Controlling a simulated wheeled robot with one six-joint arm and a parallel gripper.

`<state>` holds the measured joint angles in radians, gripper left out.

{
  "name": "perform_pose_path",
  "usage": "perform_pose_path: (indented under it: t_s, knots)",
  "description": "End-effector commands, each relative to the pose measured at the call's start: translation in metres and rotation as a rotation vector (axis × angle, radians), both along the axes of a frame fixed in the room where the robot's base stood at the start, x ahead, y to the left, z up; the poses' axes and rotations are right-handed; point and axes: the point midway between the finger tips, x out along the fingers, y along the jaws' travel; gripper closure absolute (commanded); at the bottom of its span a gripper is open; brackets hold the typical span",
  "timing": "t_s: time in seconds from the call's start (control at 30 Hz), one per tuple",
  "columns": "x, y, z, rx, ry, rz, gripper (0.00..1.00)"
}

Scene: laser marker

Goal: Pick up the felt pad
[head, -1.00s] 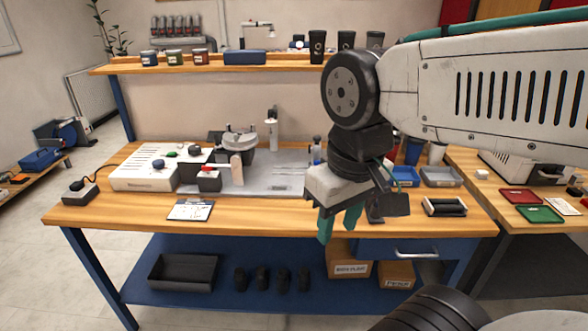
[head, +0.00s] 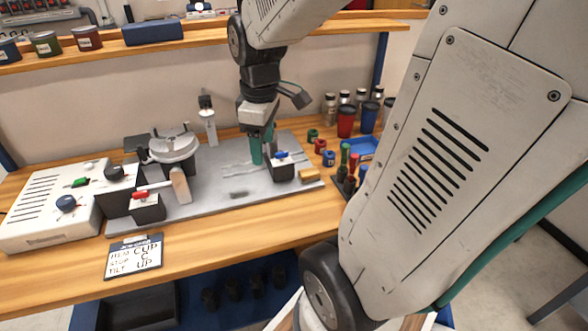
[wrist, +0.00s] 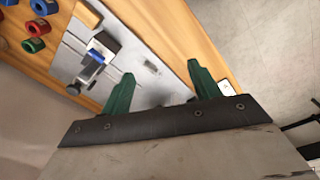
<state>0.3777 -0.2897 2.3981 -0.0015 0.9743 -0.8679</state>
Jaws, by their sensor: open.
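A small tan block (head: 311,175) sits at the right end of the grey plate (head: 245,187); it looks like the felt pad, but I cannot be sure. It also shows at the top edge of the wrist view (wrist: 88,13). My gripper (head: 262,152) has green fingers and hangs above the plate, left of the tan block and near a dark clamp with a blue handle (head: 281,160). In the wrist view my gripper (wrist: 160,76) is open, with nothing between its fingers.
Left on the bench are a white control box (head: 50,215), a round fixture (head: 174,146) and a red-handled clamp (head: 146,206). Coloured rings (head: 320,146), screwdrivers (head: 348,170) and cups (head: 346,121) stand right. A written card (head: 134,257) lies at the front.

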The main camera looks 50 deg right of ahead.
Motion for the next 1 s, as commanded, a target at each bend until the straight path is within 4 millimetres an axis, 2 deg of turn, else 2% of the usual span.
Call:
perform_pose_path:
  t_s: [0.03,0.2,0.3,0.4,0.5,0.6,0.87,1.0]
  knots:
    - [0.009,-0.026,-0.016,0.003,0.02,0.048,0.38]
    - [0.026,-0.106,-0.065,0.004,0.046,0.276,0.38]
    - [0.025,-0.143,-0.091,0.006,0.054,0.381,0.38]
    - [0.022,-0.168,-0.111,0.008,0.058,0.459,0.38]
    - [0.02,-0.182,-0.123,0.008,0.059,0.506,0.38]
    - [0.019,-0.187,-0.133,0.01,0.06,0.526,0.38]
    - [0.018,-0.186,-0.162,0.01,0.06,0.531,0.38]
    - [0.017,-0.185,-0.184,0.012,0.061,0.53,0.38]
